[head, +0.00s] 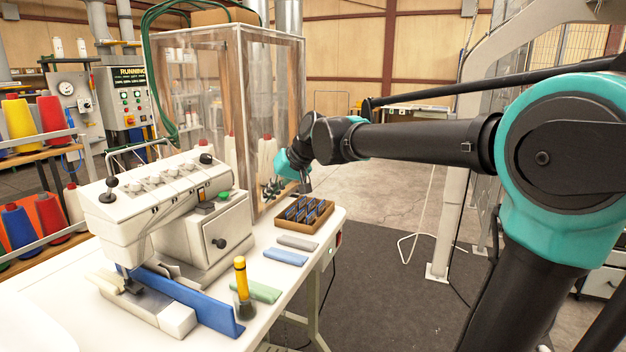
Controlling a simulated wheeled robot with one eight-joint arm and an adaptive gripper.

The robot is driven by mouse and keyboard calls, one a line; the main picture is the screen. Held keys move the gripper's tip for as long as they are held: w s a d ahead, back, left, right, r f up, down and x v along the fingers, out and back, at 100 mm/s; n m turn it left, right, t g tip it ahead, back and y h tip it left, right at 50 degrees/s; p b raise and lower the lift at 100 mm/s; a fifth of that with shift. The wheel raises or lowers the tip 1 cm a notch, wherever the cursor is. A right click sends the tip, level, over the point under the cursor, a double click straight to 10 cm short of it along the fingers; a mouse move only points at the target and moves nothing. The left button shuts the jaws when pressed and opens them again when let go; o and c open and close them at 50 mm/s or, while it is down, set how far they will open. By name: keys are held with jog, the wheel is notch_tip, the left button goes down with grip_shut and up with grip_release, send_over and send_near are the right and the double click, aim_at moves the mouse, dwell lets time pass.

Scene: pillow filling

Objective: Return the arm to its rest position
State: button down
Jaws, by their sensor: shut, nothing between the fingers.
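My arm (420,140) reaches from the right across to the back of the white work table (60,318). My gripper (273,189) is small and partly dark against the clear-walled cabinet behind it. It hangs over the table's far part, left of and behind a brown divided tray (319,230) with several dark blue items in it. The gripper appears shut and empty, with nothing hanging from it. Its fingertips are hard to make out at this size.
A white sewing machine (150,200) fills the table's left. A yellow-handled tool (241,278) stands in front, beside green (256,291), blue (286,257) and grey (298,242) flat pieces. A tall clear-walled cabinet (205,90) stands close behind the gripper. Open floor lies right of the table.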

jog(key=s+d+f+m+h, duration=0.1)
jog(key=s+d+f+h, duration=0.1)
jog(key=s+d+f, duration=0.4)
jog(key=s+d+f+m+h, duration=0.2)
jog(key=s+d+f, duration=0.5)
jog(key=d+f, duration=0.6)
jog(key=s+d+f+m+h, duration=0.1)
jog(key=s+d+f, duration=0.5)
jog(key=d, duration=0.8)
notch_tip(320, 180, down, 4)
jog(key=shift+s+r+t+h, duration=0.25)
jog(key=shift+s+t+h, duration=0.1)
jog(key=shift+h, duration=0.55)
